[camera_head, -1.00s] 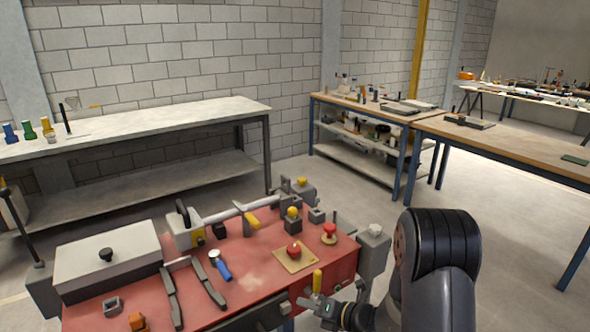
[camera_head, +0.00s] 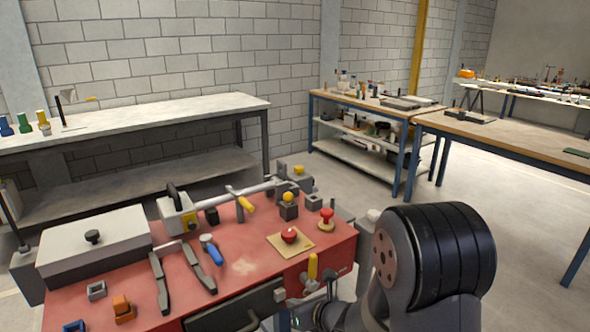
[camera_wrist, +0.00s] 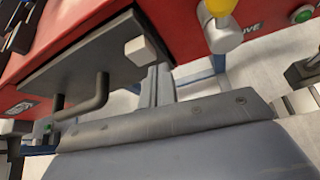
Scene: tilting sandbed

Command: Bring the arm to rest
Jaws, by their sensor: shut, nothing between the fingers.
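My arm (camera_head: 435,250) is folded at the lower right in the head view, beside the right front corner of the red workbench (camera_head: 245,268). My gripper (camera_head: 303,318) is low at the bottom edge of the head view, in front of the bench and to the right of its dark drawer (camera_head: 235,312). It is shut and holds nothing. Its fingertips are small and partly cut off. The wrist view looks closely at the bench front, with the dark drawer and its handle (camera_wrist: 95,98), and a large grey-blue curved surface fills the bottom.
A yellow-handled lever (camera_head: 312,267) stands on the bench front close above my gripper. Open floor (camera_head: 520,260) lies to the right.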

